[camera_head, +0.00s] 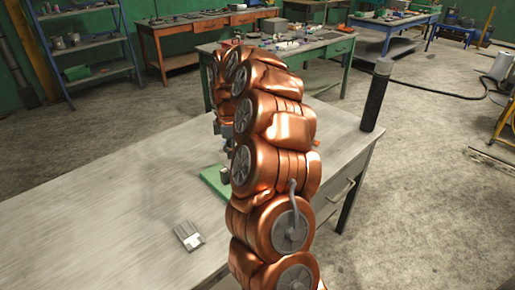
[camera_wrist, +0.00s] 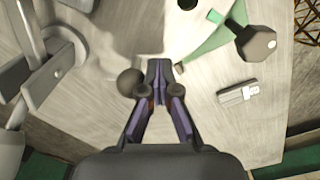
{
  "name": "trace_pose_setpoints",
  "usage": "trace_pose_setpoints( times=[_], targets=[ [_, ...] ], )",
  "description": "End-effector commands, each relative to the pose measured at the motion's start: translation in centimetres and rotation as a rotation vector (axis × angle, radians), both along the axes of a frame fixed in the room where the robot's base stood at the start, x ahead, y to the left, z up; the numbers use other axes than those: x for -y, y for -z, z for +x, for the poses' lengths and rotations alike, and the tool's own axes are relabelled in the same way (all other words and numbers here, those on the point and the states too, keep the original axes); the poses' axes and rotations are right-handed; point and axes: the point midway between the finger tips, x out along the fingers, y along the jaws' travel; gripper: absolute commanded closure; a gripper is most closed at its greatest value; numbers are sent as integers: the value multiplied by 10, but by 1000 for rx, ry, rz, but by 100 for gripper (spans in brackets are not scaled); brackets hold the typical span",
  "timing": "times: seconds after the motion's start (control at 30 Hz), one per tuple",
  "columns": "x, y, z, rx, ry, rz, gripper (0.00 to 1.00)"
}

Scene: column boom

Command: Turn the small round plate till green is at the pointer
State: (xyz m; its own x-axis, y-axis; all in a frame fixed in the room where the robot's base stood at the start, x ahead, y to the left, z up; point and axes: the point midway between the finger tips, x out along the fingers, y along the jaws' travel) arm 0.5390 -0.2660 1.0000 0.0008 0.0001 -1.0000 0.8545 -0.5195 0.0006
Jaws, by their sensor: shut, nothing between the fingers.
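I cannot make out the small round plate or its pointer for certain in either view. A green board (camera_head: 214,183) lies on the table, mostly hidden behind my copper arm. In the wrist view green strips (camera_wrist: 207,45) show at the top, beyond and right of my fingertips, beside a dark faceted knob-like part (camera_wrist: 257,43). My gripper (camera_wrist: 159,68) is shut and empty, its fingertips together above the table. A dark round ball-like part (camera_wrist: 130,82) shows just left of the fingertips; whether they touch it I cannot tell.
A small grey-and-white flat block (camera_head: 188,236) lies on the bare table (camera_head: 110,225), and also shows in the wrist view (camera_wrist: 238,93). A dark upright cylinder (camera_head: 376,95) stands at the table's far right corner. Workbenches and a blue shelf (camera_head: 90,45) stand behind.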

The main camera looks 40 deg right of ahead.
Motion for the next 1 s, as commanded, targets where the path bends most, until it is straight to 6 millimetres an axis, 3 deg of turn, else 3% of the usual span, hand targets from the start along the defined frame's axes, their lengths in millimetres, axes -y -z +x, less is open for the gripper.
trace_pose_setpoints(
  times=[1.0],
  targets=[
    [3, -1, 23, -1, -1, -1, 100]
  ],
)
